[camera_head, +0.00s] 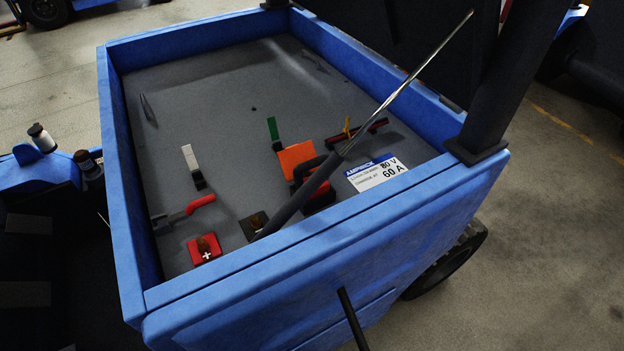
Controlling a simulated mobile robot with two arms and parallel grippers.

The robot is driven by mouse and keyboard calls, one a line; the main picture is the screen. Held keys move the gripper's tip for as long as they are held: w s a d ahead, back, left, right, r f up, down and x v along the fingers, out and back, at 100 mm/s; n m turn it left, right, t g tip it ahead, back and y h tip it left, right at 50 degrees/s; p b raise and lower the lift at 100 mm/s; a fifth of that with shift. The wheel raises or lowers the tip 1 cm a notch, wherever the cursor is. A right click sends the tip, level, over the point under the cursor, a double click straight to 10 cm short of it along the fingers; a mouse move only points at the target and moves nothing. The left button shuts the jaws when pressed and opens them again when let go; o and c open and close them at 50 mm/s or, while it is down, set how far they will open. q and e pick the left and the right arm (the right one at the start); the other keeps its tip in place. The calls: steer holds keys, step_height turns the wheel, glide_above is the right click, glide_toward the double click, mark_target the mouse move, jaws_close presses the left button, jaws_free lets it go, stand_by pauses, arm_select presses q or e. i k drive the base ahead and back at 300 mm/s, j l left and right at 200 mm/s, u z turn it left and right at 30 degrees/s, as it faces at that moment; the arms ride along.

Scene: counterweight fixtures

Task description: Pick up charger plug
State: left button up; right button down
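An orange block (296,157) with dark parts beside it lies inside the blue bay, right of centre; it may be the charger plug, but I cannot tell for sure. A grey strut with a shiny metal rod (408,82) slants up across the bay and partly hides the dark and dark red parts (319,197) next to the orange block. Neither of my grippers shows in the head view.
The blue bay wall (330,222) stands along the near side. A red terminal cover with a white plus (205,250), a red-handled lever (199,204), a white label (377,172) and a green-tipped part (273,130) are inside. A black post (492,85) rises at right.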

mark_target(313, 180)
steer(key=k+j+u, duration=0.15)
steer(key=k+j, duration=0.2)
steer(key=k+j+u, duration=0.2)
steer(key=j, duration=0.3)
steer(key=k, duration=0.1)
